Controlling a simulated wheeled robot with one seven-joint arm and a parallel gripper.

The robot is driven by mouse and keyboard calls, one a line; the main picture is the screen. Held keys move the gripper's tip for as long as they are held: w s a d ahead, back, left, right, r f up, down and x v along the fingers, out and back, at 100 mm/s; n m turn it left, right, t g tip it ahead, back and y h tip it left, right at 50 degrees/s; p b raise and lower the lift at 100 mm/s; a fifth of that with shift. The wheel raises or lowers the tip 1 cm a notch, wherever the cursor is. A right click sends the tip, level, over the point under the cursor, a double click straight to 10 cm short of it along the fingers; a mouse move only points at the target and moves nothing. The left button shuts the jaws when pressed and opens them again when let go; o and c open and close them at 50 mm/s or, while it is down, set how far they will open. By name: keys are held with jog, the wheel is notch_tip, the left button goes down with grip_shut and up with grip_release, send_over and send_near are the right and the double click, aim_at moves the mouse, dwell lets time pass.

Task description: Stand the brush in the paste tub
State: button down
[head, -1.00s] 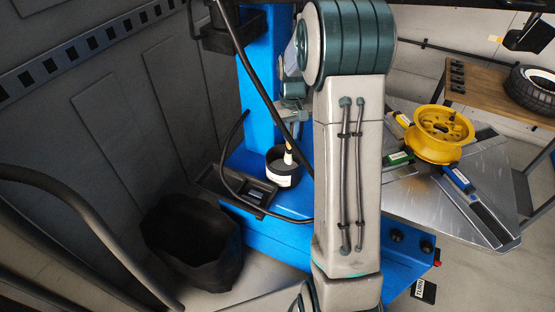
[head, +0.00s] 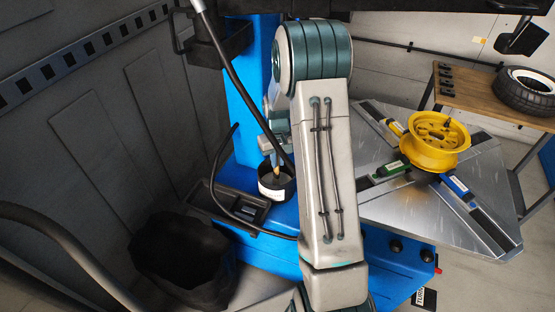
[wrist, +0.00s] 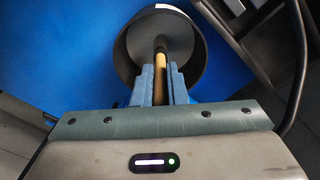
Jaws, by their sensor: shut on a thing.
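The paste tub (head: 266,191) is a dark round pot with a pale label, standing on the blue machine base in the head view. In the wrist view its open mouth (wrist: 197,66) lies straight ahead of my fingers. The brush (wrist: 160,72) has a pale wooden handle and a darker far part. My gripper (wrist: 160,88) is shut on the handle, and the brush's far end is inside the outline of the tub's mouth. In the head view my gripper (head: 270,152) is just above the tub, partly behind cable and arm. Whether the brush touches the tub's bottom is hidden.
A black tray (head: 238,204) sits left of the tub, with a dark hose curving past. A black bin (head: 185,260) stands lower left. The yellow rim (head: 432,142) rests on the metal turntable (head: 400,210) at right. My arm covers the area right of the tub.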

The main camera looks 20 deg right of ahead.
jog(key=c, duration=1.5)
grip_release()
jog(key=shift+o, duration=0.2)
notch_tip(320, 180, up, 12)
jog(key=shift+r+p, duration=0.1)
jog(key=shift+p, duration=0.4)
jog(key=s+a+r, duration=0.3)
jog(key=s+a, duration=0.1)
jog(key=s, duration=0.4)
jog(key=s+a+r+t, duration=0.1)
jog(key=s+a+r, duration=0.1)
jog(key=s, duration=0.6)
jog(key=s+a+r+t, duration=0.1)
jog(key=s+a+r, duration=0.2)
jog(key=s, duration=0.6)
jog(key=a, duration=0.2)
jog(key=shift+a+r, duration=0.3)
jog(key=shift+a, duration=0.05)
